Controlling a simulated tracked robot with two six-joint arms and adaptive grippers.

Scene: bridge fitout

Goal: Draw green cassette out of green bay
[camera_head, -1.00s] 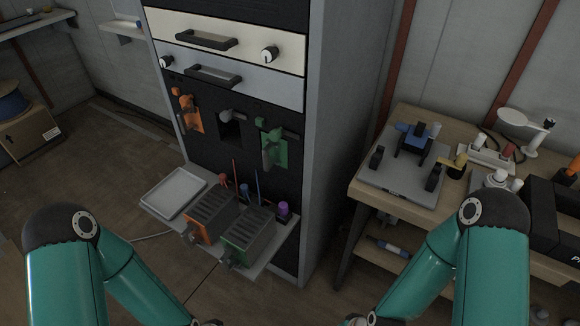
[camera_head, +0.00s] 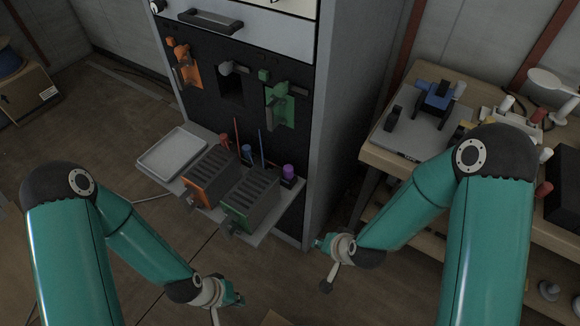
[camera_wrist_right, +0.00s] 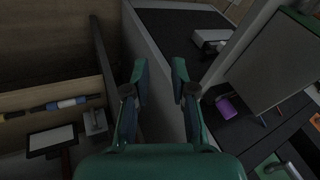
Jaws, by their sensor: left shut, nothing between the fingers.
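The green bay (camera_head: 281,104) is in the lower right of the black rack front, with a green plate and a protruding green handle. A grey slotted cassette with a green front (camera_head: 250,196) sits on the fold-out shelf below, beside one with an orange front (camera_head: 210,178). Whether another cassette sits inside the green bay I cannot tell. My left gripper (camera_head: 236,299) is shut and empty, low in front of the shelf. My right gripper (camera_head: 321,243) is apart from the rack's lower right corner; its fingers (camera_wrist_right: 162,78) are open and empty in the right wrist view.
An orange bay (camera_head: 186,67) and a dark middle bay (camera_head: 231,86) are left of the green one. The shelf also holds a pale tray (camera_head: 172,155) and a purple knob (camera_head: 288,172). A wooden workbench (camera_head: 384,162) with fixtures stands right of the rack.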

